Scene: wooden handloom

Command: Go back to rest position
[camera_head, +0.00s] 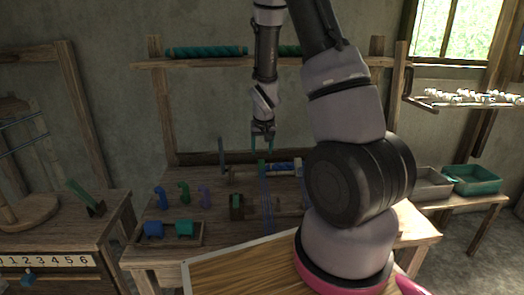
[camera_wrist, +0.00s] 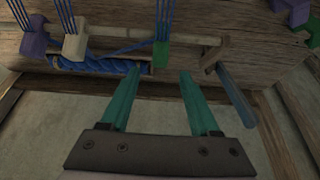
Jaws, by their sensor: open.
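My gripper (camera_head: 262,142) hangs from my arm above the back of the wooden loom table (camera_head: 160,248) in the head view. In the wrist view my gripper (camera_wrist: 156,76) shows two teal fingers spread apart with nothing between them. A bar wrapped in blue yarn (camera_wrist: 100,66) lies beyond the fingertips, along with a green block (camera_wrist: 162,54) and a white block (camera_wrist: 76,46) with blue threads. The fingers look clear of these parts, though the exact gap is hard to judge.
Purple, blue and green pieces and a small tray (camera_head: 196,240) sit on the table's left half. A side table with a number strip (camera_head: 48,261) stands left. A green bin (camera_head: 474,180) and a grey bin (camera_head: 432,186) stand right. A shelf (camera_head: 210,63) with yarn rolls runs behind my arm.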

